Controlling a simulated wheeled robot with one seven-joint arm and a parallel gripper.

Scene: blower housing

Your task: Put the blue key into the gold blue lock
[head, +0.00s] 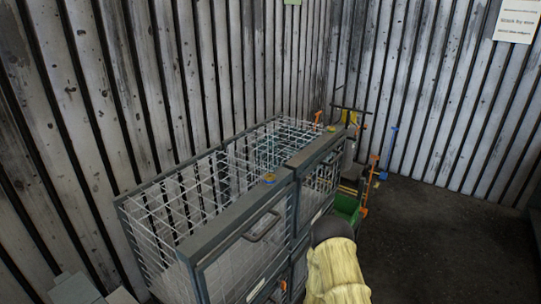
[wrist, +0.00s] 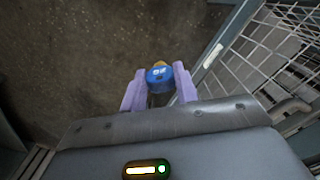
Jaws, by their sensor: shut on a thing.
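In the wrist view, my gripper (wrist: 157,78) has its two purple fingers closed on the blue key (wrist: 160,75). The key's round blue head, with a white mark, faces the camera, and a bit of gold shows behind it. A small gold and blue thing (head: 269,178) sits on the top rail of the wire cage in the head view. It looks like the gold blue lock but is too small to be sure. In the head view my yellowish arm is low, in front of the cage's right end, and hides the fingers and key.
The wire cage (head: 240,212) with grey frame and door handles stands against the corrugated wall. Long-handled tools (head: 372,170) and a green bin (head: 347,207) stand beyond its right end. Dark floor (head: 440,230) is free at the right. The cage's mesh (wrist: 275,50) is close at right in the wrist view.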

